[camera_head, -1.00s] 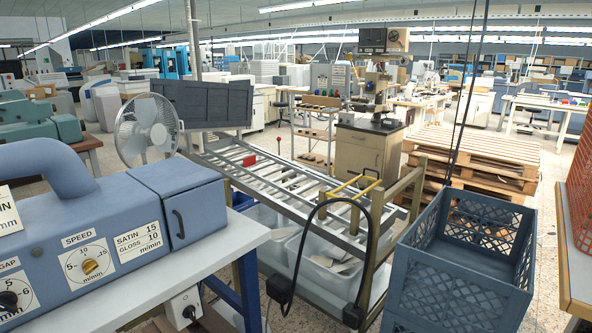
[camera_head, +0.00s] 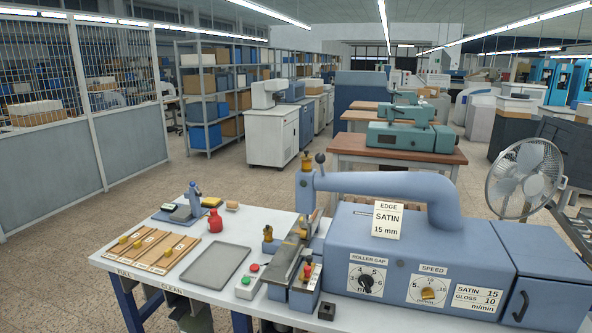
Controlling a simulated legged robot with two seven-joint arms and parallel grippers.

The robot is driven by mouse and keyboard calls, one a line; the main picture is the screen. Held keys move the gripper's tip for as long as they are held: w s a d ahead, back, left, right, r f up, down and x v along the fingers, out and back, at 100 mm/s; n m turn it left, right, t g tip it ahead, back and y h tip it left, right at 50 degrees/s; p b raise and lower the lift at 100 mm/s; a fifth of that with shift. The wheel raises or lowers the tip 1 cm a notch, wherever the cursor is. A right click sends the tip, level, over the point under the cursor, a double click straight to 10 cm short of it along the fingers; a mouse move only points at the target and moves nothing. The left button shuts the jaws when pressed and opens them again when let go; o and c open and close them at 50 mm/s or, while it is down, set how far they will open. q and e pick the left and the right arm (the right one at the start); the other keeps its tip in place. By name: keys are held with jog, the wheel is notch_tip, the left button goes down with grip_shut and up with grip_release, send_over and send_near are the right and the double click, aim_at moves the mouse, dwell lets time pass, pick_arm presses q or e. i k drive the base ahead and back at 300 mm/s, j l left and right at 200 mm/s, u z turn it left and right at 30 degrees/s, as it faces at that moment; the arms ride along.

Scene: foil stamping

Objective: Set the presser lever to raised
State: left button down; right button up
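The blue foil stamping machine (camera_head: 330,250) stands on a white-topped table at the lower right. A short lever with a dark ball knob (camera_head: 320,158) stands near-upright at the left end of its arm, beside a brass knob (camera_head: 306,160). Another small red-and-brass handle (camera_head: 306,271) sits lower at the machine's front left. I cannot tell for sure which of these is the presser lever, or its setting. Neither of my grippers is in view.
A fan (camera_head: 525,175) stands at the right. Open floor lies left of the table.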

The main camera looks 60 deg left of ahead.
aim_at(320, 158)
jog(key=u, duration=1.7)
